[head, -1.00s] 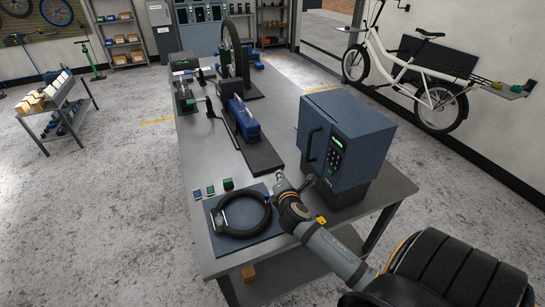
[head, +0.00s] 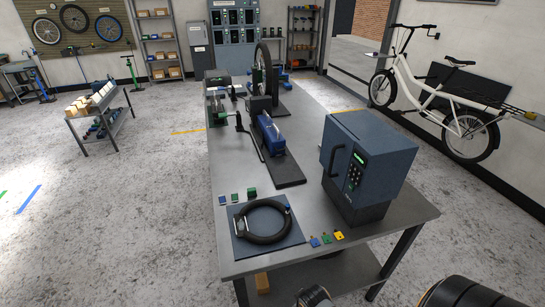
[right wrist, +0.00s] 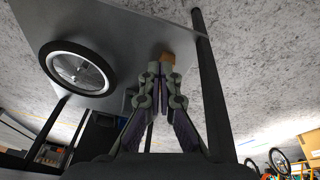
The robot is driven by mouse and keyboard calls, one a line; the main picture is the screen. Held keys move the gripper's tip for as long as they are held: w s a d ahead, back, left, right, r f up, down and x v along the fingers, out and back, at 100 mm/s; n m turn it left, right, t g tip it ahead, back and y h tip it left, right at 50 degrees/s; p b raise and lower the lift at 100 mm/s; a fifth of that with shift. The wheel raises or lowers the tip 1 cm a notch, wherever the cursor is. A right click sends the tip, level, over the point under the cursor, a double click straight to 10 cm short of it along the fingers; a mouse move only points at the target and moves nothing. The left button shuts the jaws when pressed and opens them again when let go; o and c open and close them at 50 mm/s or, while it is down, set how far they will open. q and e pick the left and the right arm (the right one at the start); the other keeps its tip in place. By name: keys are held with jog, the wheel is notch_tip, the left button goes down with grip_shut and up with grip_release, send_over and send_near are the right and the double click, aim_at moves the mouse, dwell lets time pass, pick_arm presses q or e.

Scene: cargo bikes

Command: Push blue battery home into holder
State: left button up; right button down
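The blue battery (head: 268,132) lies lengthwise in a dark holder (head: 288,172) on the workbench, in the head view. From here I cannot tell whether it is fully seated. My right gripper shows in the right wrist view (right wrist: 161,72), its two fingers drawn together at the tips with nothing visible between them. It is away from the battery, low by the bench's near side. In the head view only part of my right arm shows at the bottom edge. My left gripper is in neither current view.
A dark blue cabinet (head: 370,165) with a keypad stands on the bench right of the holder. Small coloured blocks (head: 326,238) lie nearby. An upright wheel (head: 263,75) stands behind the battery.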

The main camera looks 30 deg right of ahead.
jog(key=s+d+f+b, duration=0.15)
jog(key=s+f, duration=0.25)
jog(key=f, duration=0.9)
jog(key=s+f+g+b, duration=0.1)
jog(key=s+f+b, duration=0.3)
jog(key=s+f, duration=1.3)
jog(key=shift+d+g, duration=0.3)
jog(key=shift+s, duration=0.1)
